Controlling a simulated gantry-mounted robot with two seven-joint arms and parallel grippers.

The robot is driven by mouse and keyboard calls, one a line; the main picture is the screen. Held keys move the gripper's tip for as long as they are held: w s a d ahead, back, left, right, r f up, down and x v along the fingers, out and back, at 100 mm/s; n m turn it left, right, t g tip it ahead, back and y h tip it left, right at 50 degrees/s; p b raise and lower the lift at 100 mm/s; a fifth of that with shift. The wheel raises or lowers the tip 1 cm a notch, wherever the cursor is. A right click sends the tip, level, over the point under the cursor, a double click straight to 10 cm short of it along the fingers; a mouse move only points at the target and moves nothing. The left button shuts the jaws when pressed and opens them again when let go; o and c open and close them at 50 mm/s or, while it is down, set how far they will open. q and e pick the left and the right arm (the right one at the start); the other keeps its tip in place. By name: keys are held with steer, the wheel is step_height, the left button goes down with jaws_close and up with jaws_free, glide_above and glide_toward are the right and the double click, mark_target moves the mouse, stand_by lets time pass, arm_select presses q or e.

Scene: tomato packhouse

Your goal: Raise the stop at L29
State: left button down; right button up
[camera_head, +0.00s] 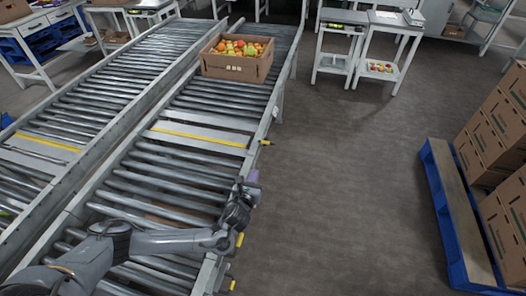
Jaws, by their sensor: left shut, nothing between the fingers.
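A flat grey plate with a yellow stripe (198,138) lies across the right-hand roller conveyor. I cannot tell whether it is the stop. A small yellow-tipped handle (266,142) sticks out from the conveyor's right rail beside the plate. Another yellow-tipped part (239,240) shows lower on the same rail, partly beside my arm. No label reading L29 can be made out. My left gripper (253,177) is shut and empty over the right rail, below the handle in the picture and apart from it. My right gripper is not in view.
An open carton of tomatoes (237,66) stands on the rollers beyond the plate. A parallel conveyor (112,90) runs at left with its own striped plate. Grey floor (350,190) is clear at right, up to a blue pallet (455,225) with stacked cartons.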

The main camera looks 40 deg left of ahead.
arm_select(q)
steer(key=r+b+x, duration=0.2)
steer(key=b+x, duration=0.6)
steer(key=x, duration=0.5)
steer(key=shift+w+r, duration=0.15)
steer(key=shift+r, duration=0.25)
steer(key=shift+a, duration=0.1)
